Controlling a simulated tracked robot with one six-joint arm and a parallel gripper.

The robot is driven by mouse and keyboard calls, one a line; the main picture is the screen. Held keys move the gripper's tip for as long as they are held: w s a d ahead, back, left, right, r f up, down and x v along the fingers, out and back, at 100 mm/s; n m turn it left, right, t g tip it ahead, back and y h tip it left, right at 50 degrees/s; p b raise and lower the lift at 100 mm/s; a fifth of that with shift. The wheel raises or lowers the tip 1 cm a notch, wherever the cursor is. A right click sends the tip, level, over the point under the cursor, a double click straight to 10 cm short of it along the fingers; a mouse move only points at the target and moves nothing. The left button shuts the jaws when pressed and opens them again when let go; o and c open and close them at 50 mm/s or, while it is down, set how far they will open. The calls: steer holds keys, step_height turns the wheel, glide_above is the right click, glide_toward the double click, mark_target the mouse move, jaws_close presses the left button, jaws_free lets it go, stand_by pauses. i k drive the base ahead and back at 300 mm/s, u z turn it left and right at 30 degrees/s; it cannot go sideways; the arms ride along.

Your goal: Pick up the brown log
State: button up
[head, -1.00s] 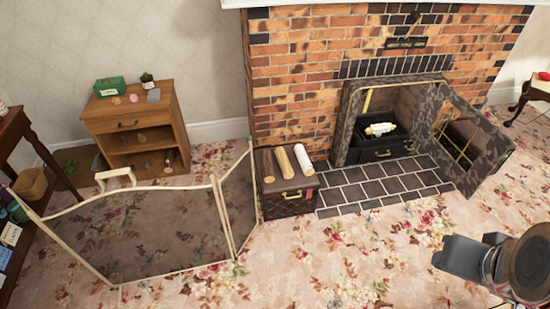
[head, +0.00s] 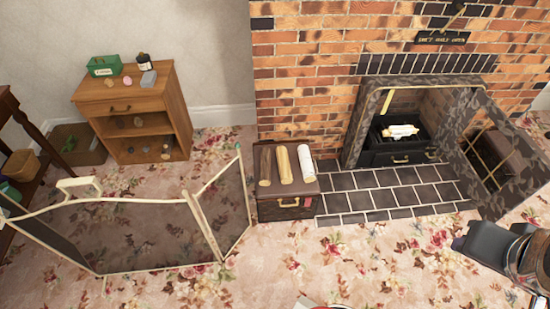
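The brown log (head: 265,166) lies on top of a dark brown box (head: 285,208) in front of the brick wall. It is the leftmost of three logs there, with a tan log (head: 284,165) beside it and a white log (head: 306,162) at the right. Dark grey parts of my arm show at the lower right edge, well to the right of the box. My gripper's fingers do not show, so I cannot see whether they hold anything.
A folding fire screen (head: 130,236) stands left of the box. The fireplace (head: 400,125), its patterned door (head: 490,160) open, and a tiled hearth (head: 395,190) are at the right. A wooden cabinet (head: 140,88) stands at the back left. Flowered carpet (head: 370,260) in front is mostly clear.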

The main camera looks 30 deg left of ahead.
mark_target(265, 172)
steer(key=i, duration=1.65)
steer(key=u, duration=3.85)
